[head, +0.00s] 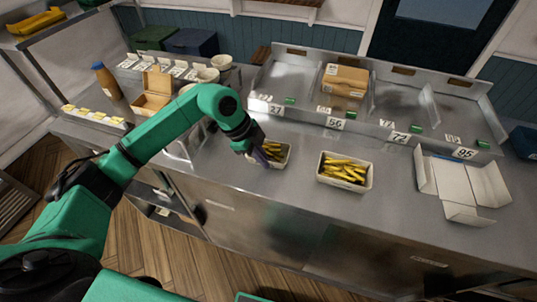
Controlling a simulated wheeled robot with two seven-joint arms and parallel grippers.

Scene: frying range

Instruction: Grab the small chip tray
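A small white tray of yellow chips (284,158) sits on the steel counter, left of a larger white tray of chips (345,183). My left gripper (261,158) is down at the left side of the small tray, and its dark fingers overlap the tray's left end. The gripper and wrist hide that end. I cannot tell whether the fingers touch the tray, or whether they are open or shut. My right gripper is not in view.
An open white box (485,183) lies at the right. Behind the trays stands a divided steel rack (380,95) with number cards and a brown box (344,80). An open cardboard box (153,93) and a bottle (107,82) stand at the left. The counter's front strip is clear.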

